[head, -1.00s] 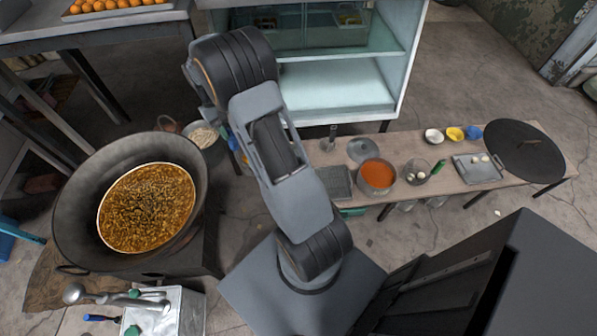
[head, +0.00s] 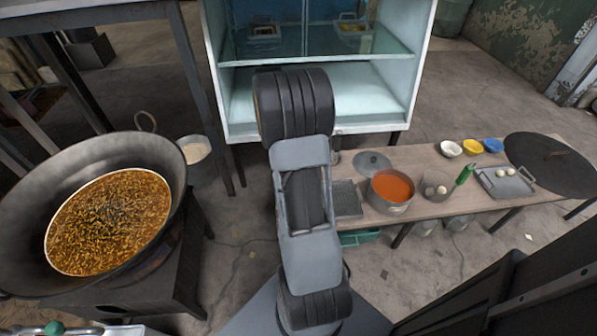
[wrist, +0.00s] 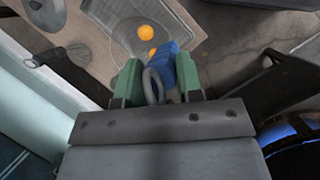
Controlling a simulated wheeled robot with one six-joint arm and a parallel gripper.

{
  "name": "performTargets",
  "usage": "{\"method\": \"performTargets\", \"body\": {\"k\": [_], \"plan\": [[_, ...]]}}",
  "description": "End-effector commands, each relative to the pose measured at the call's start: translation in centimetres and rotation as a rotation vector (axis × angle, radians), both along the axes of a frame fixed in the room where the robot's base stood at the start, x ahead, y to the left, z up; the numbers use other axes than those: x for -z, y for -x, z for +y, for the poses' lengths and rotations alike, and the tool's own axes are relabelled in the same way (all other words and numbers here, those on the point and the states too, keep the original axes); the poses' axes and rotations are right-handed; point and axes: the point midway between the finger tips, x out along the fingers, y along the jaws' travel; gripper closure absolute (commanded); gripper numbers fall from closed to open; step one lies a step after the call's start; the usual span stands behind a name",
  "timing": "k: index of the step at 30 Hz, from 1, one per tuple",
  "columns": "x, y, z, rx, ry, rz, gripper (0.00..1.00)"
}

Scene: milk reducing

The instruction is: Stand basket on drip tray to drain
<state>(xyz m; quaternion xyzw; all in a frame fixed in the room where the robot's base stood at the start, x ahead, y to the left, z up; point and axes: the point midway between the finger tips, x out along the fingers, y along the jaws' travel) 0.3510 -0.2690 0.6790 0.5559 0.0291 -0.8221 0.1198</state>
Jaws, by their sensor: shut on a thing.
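In the wrist view my gripper (wrist: 155,82) has its green fingertips shut on the basket's blue handle (wrist: 183,72), which ends in a grey ring. The basket (wrist: 193,38) extends ahead of the gripper, with a see-through mesh floor and two orange balls in it. Brown bench top shows past it. In the head view the dark ribbed drip tray (head: 347,198) lies empty at the bench's left end. My arm hides the gripper and basket there. I cannot tell how high the basket is above the bench.
A lid (head: 373,162) and a pot of orange-red liquid (head: 391,190) stand close to the drip tray on the bench (head: 430,208). A pot of eggs (head: 437,188) is further right. A glass cabinet (head: 325,95) stands behind. A large pan of oil (head: 110,220) is at left.

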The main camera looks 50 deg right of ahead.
Motion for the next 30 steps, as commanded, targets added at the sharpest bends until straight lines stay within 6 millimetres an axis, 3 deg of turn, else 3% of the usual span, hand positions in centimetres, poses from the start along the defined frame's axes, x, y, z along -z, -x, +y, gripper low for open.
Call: {"method": "performTargets", "body": {"k": [11, 24, 30], "plan": [[1.8, 0.4, -0.4, -0.01, 0.003, -0.002, 0.93], [5.8, 0.3, -0.3, -0.01, 0.002, -0.002, 0.93], [6.7, 0.3, -0.3, -0.01, 0.003, -0.002, 0.93]]}}
